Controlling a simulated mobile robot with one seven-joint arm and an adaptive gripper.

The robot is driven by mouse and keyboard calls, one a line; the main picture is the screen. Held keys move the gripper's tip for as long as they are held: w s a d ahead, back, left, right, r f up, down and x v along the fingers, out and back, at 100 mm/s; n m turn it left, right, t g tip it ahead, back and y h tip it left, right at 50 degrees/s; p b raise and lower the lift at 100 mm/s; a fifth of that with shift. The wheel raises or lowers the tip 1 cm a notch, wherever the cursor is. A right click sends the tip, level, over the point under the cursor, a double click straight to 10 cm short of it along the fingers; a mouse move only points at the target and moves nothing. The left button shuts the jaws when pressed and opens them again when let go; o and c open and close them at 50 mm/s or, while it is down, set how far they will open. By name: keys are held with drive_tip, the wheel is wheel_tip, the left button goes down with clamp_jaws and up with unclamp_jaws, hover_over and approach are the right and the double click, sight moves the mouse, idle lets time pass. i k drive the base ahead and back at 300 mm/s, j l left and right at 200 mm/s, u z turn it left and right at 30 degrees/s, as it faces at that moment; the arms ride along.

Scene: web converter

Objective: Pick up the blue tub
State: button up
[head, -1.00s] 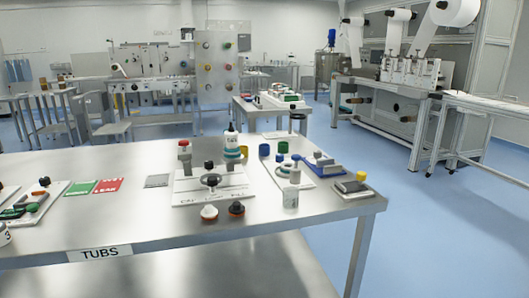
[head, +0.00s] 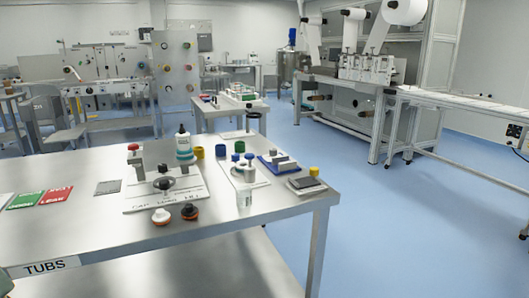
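A small blue tub (head: 239,146) stands towards the back right of the steel table marked TUBS (head: 70,225). It is upright and small in the head view. My gripper is not in view.
A white board (head: 164,193) carries a fixture. A blue tray (head: 280,163) and grey pad (head: 306,185) lie at right. The floor (head: 420,240) right of the table is clear.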

sight(220, 149)
drive_tip(key=i+l+z, duration=0.15)
drive_tip(key=z, duration=0.25)
drive_tip(key=i+l+z, duration=0.1)
drive_tip(key=z, duration=0.3)
drive_tip(key=i+z, duration=0.7)
drive_tip(key=i, duration=1)
drive_tip(key=i+j+u, duration=0.1)
drive_tip(key=i+u, duration=0.55)
drive_tip(key=i, duration=0.15)
drive_tip(key=i+l+u, duration=0.1)
drive_tip(key=i+u, duration=0.35)
drive_tip(key=u, duration=0.4)
drive_tip(key=i+j+u, duration=0.1)
drive_tip(key=u, duration=0.4)
drive_tip(key=i+u, duration=0.1)
drive_tip(key=u, duration=0.35)
drive_tip(key=i+j+u, duration=0.15)
drive_tip(key=i+j, duration=0.05)
drive_tip(key=i, duration=0.1)
